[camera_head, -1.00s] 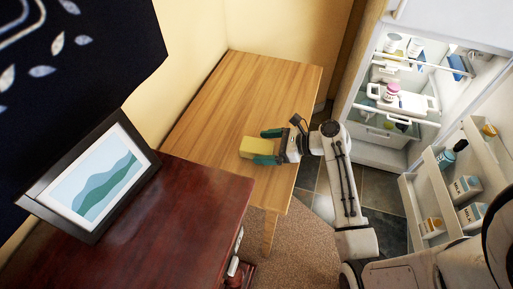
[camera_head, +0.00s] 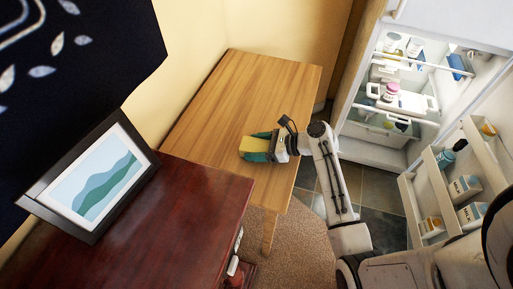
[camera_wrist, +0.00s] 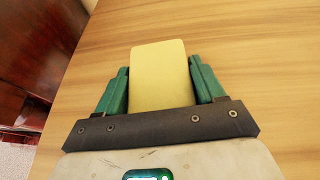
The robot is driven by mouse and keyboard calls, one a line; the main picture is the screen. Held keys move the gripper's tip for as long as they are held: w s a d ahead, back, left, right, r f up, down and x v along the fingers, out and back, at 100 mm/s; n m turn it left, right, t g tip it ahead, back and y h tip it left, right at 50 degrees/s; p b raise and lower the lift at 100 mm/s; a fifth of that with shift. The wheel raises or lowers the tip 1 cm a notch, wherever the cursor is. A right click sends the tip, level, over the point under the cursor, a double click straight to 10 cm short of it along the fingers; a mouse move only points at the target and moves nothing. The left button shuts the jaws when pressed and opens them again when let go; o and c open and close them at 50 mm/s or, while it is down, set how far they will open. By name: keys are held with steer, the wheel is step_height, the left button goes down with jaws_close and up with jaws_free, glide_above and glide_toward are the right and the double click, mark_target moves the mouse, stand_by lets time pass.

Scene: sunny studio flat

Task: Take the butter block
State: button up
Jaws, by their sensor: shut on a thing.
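The butter block (camera_head: 251,144) is a yellow block on the light wooden table (camera_head: 255,85), near its front part. My gripper (camera_head: 259,147) reaches in from the right with its green fingers on either side of the block. In the wrist view the butter block (camera_wrist: 160,75) sits between the two fingers of my gripper (camera_wrist: 160,85), which are shut on it. The block's near end lies close to the gripper's dark palm plate. I cannot tell whether the block is lifted off the table.
A dark red cabinet (camera_head: 190,215) with a framed picture (camera_head: 88,180) stands at the front left. An open fridge (camera_head: 385,145) with several items is at the right, its door shelves (camera_head: 432,190) swung out. The back of the table is clear.

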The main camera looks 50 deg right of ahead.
steer(key=c, duration=0.3)
